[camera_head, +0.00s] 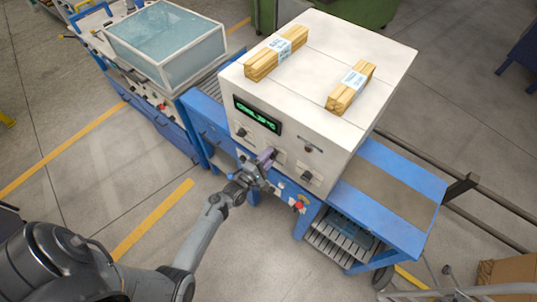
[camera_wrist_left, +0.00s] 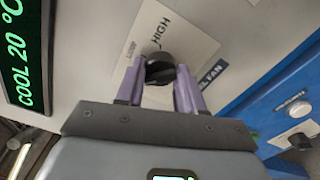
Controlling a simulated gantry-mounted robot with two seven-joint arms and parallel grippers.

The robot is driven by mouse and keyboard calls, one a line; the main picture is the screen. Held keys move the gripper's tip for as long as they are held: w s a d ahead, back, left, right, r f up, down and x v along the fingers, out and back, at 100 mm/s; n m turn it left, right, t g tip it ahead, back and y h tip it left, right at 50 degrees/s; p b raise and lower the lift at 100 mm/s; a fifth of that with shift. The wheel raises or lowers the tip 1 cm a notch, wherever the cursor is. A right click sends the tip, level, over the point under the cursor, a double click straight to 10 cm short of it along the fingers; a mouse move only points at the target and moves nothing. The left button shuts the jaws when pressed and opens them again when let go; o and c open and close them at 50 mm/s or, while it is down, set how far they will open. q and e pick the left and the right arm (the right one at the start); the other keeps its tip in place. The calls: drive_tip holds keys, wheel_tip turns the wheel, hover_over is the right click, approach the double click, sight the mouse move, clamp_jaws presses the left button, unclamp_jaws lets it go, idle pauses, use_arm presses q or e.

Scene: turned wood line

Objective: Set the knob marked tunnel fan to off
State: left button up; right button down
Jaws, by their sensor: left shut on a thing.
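The tunnel fan knob (camera_wrist_left: 160,68) is black and sits on a white label plate in the left wrist view. The plate reads HIGH, and a dark strip beside it ends in "L FAN"; a smaller word at its upper left is hard to read. My left gripper (camera_wrist_left: 158,76) has its purple fingers on either side of this knob and is shut on it. Which way the knob points is unclear. In the head view my left gripper (camera_head: 269,157) is at the front panel of the white machine (camera_head: 320,95) and covers the knob. My right gripper is not in view.
A green display (camera_head: 257,115) reading COOL 20 °C in the wrist view is left of the knob. Another knob (camera_head: 241,133) is below the display, and one (camera_head: 307,177) is to the right. A red button (camera_head: 299,206) is lower. Wood bundles (camera_head: 275,54) lie on top.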

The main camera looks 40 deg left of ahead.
use_arm(q)
drive_tip(key=shift+n+p, duration=0.6)
drive_tip(key=shift+n, duration=1)
drive_tip(key=o, duration=1)
drive_tip(key=shift+o, duration=0.2)
drive_tip(key=s, duration=1)
drive_tip(key=shift+s+d, duration=0.25)
drive_tip(key=shift+s, duration=0.15)
